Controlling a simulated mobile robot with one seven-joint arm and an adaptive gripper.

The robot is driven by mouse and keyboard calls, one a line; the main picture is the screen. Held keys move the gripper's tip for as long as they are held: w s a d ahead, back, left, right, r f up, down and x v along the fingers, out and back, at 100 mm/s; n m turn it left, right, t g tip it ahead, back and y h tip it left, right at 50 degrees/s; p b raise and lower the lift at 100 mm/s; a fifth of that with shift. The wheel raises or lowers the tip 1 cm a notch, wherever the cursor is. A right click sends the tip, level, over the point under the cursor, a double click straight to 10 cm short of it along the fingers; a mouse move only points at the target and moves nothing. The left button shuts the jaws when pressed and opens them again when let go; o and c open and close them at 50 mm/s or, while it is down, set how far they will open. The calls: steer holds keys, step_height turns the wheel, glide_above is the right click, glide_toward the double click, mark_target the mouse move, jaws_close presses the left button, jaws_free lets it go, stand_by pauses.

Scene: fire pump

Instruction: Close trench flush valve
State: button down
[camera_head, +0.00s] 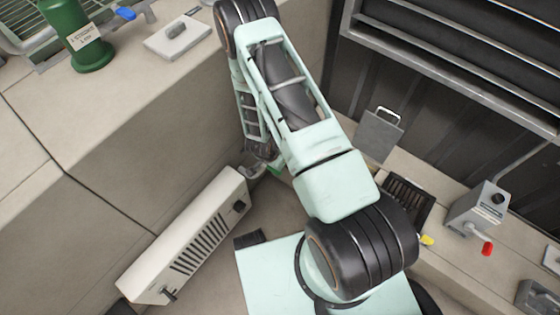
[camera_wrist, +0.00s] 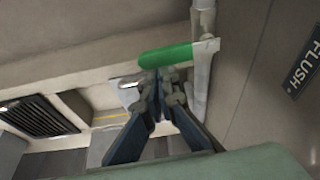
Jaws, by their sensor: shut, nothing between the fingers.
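The flush valve has a green lever handle (camera_wrist: 166,56) lying nearly level across the wrist view, joined at its right end to a pale vertical pipe (camera_wrist: 203,62). A dark label reading "FLUSH" (camera_wrist: 303,70) is on the wall to the right. My gripper (camera_wrist: 160,86) is shut and empty, with its fingertips just below the handle's left half in the picture. I cannot tell whether they touch it. In the head view a bit of the green handle (camera_head: 274,168) shows beside my arm, which hides most of the valve and gripper.
A white vented box (camera_head: 195,240) stands left of my arm in the head view. A dark grating (camera_head: 405,203), a yellow handle (camera_head: 427,240) and a grey box with a red-tipped lever (camera_head: 478,212) lie right. A green labelled cylinder (camera_head: 83,36) stands on the upper left ledge.

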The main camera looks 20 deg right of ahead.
steer(key=shift+s+a, duration=0.25)
steer(key=shift+s, duration=0.05)
stand_by(0.5)
steer(key=shift+r, duration=0.1)
